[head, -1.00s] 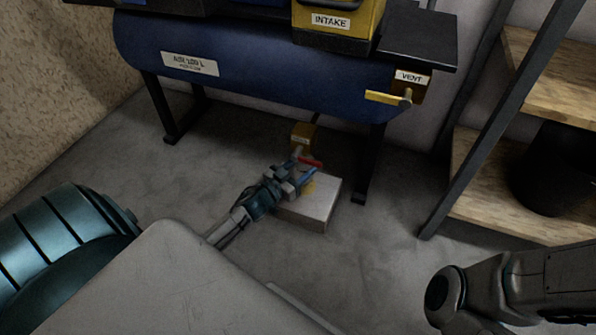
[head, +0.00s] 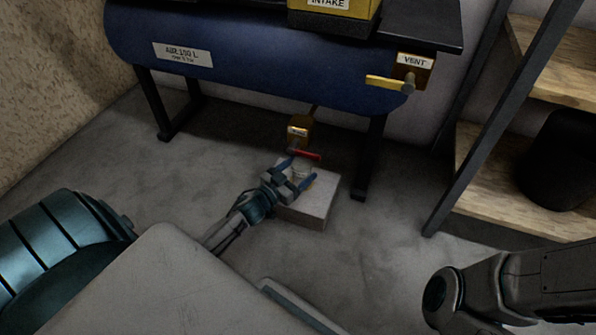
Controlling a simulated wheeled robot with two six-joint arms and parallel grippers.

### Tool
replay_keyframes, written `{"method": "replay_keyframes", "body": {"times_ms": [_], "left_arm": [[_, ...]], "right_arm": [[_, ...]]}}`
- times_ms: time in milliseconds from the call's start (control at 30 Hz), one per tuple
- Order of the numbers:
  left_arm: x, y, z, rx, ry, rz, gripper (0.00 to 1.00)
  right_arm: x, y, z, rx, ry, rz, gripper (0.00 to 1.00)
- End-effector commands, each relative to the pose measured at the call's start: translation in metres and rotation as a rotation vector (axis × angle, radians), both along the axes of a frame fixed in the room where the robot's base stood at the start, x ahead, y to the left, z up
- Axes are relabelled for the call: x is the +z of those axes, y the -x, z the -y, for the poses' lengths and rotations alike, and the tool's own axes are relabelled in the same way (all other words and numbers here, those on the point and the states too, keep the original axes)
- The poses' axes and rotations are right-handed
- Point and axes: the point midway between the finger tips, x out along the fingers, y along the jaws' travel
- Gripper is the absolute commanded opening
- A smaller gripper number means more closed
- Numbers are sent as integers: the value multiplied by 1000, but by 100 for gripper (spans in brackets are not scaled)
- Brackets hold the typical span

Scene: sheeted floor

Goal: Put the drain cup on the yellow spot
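The drain cup (head: 302,170) looks like a small pale cup on top of a light grey block (head: 304,215). It is by the fingertips of my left gripper (head: 299,172), which partly cover it. The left gripper's two blue fingers stand apart, with no firm hold on the cup to be seen. The yellow spot on the block is mostly hidden by the cup and gripper, so I cannot tell whether the cup is on it. My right arm shows at the lower right; its gripper is out of view.
A brass drain valve (head: 299,130) with a red handle (head: 307,154) hangs just behind the block, under the blue tank (head: 250,70). A tank leg (head: 369,165) stands right of the block. A wooden shelf (head: 490,185) stands farther right. Floor left of the block is clear.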

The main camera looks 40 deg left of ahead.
Motion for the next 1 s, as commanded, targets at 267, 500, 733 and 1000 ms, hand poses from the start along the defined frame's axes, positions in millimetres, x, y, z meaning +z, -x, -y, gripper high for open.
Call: {"method": "replay_keyframes", "body": {"times_ms": [267, 500, 733, 1000], "left_arm": [[4, 0, 0, 0, -1, 1, 73], [3, 27, -4, -1, -1, -2, 73], [7, 70, -11, -2, 0, -5, 73], [5, 111, -17, -1, 0, -2, 73]], "right_arm": [[2, 0, 0, 0, 1, 0, 0], [4, 0, 0, 0, 1, 0, 0], [22, 0, 0, -2, 1, -1, 0], [43, 1, 0, -5, 0, 4, 0]]}}
